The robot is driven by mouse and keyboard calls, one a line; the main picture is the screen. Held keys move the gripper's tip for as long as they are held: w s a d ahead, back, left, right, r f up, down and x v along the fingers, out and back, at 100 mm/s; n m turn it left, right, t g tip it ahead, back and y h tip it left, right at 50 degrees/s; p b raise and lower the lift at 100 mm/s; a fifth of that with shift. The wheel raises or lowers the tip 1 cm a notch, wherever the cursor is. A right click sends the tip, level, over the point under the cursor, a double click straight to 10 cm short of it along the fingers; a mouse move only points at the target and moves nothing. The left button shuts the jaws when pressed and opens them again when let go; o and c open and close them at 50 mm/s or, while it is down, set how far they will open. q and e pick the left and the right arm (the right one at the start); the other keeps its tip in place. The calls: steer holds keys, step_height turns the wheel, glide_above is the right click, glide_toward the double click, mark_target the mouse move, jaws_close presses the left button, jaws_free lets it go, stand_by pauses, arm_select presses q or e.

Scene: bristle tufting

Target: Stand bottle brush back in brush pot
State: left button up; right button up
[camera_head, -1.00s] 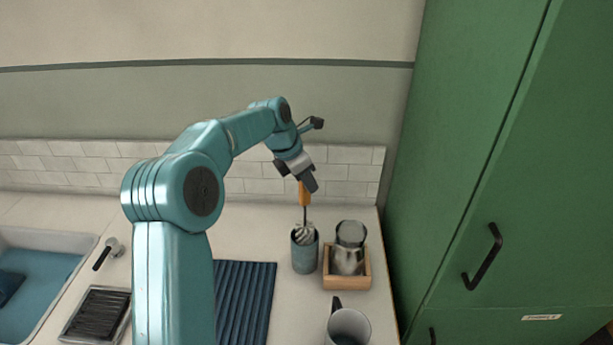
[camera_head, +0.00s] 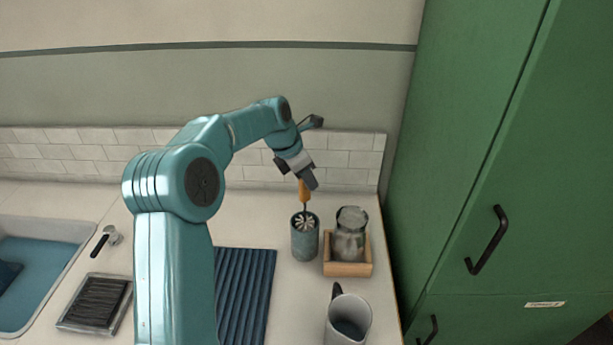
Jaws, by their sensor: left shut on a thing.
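The bottle brush (camera_head: 304,193) has an orange handle, a thin dark stem and white bristles. My left gripper (camera_head: 309,181) is shut on the top of its handle and holds it about upright. The brush pot (camera_head: 305,243) is a grey-green cylinder on the counter. The bristle head sits inside the pot's mouth, with its top showing at the rim; its lower end is hidden in the pot. My right gripper is not in view.
A wooden tray (camera_head: 348,269) with metal cups (camera_head: 351,232) stands close to the right of the pot. A grey jug (camera_head: 347,320) is in front. A dark ribbed mat (camera_head: 245,290) lies to the left. A green cabinet (camera_head: 500,150) bounds the right.

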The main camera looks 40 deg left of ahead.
arm_select(q)
steer(key=shift+f+b, duration=0.35)
steer(key=shift+f, duration=0.2)
steer(key=o, duration=1.1)
steer(key=shift+c, duration=0.2)
steer(key=shift+r, duration=0.15)
steer(key=p+v, duration=0.5)
steer(key=v, duration=0.2)
steer(key=shift+s+r, duration=0.25)
steer(key=shift+r, duration=0.1)
stand_by(0.9)
